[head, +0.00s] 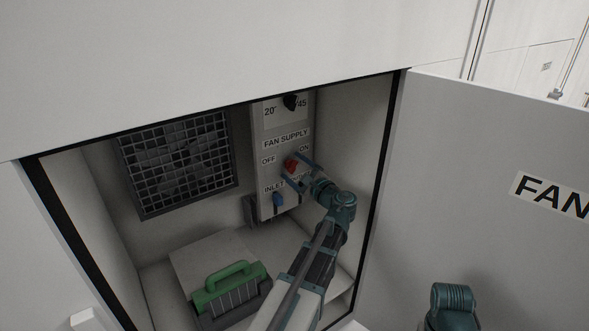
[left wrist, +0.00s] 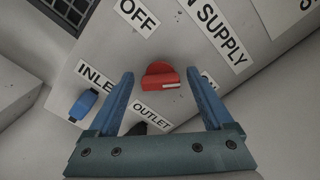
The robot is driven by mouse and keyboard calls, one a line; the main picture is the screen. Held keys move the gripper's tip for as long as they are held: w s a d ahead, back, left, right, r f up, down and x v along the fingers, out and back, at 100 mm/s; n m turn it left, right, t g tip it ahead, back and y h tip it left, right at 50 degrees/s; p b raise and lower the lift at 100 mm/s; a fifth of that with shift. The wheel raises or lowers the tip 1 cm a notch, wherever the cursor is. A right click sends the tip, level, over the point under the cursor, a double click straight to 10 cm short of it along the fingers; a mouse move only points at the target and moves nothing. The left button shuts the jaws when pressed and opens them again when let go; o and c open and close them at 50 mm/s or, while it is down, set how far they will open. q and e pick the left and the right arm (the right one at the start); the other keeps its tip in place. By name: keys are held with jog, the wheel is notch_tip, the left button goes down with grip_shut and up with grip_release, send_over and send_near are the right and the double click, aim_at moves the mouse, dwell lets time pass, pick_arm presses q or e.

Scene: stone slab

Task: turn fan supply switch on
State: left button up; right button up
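The fan supply switch is a red knob (head: 291,165) on the grey control panel (head: 267,205), between the OFF and ON labels. In the left wrist view the red knob (left wrist: 160,78) has a white mark on its right part, the side of the partly hidden ON label. My left gripper (head: 294,170) is at the panel with its fingers apart. In the left wrist view the left gripper (left wrist: 161,76) has one blue finger on each side of the knob, with visible gaps; contact is not seen. My right gripper is not in view.
A black dial (head: 290,101) sits above the knob and a blue inlet switch (head: 278,200) below. A fan grille (head: 180,160) is on the back wall. The open door (head: 480,150) is at the right.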

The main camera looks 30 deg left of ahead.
pick_arm(q)
jog(key=v, duration=1.4)
jog(key=shift+a+f, duration=0.1)
jog(key=s+d+f+n+g+h, duration=0.25)
jog(key=d+f+h, duration=0.2)
jog(key=f, duration=0.25)
jog(key=s+d+f+n+g+h, duration=0.1)
jog(key=s+d+f+n+h, duration=0.3)
jog(key=f, duration=0.3)
jog(key=s+d+f+g+h, duration=0.1)
jog(key=s+d+f+h, duration=0.1)
jog(key=d, duration=0.4)
jog(key=s+d+f+n+g+h, duration=0.1)
jog(key=s+d+f+h, duration=0.1)
jog(key=s+d, duration=0.3)
jog(key=s+d+f+n+g+h, duration=0.1)
jog(key=s+d+f+h, duration=0.2)
jog(key=d, duration=0.4)
jog(key=shift+s+f, duration=0.35)
jog(key=shift+s, duration=0.1)
jog(key=shift+g, duration=0.25)
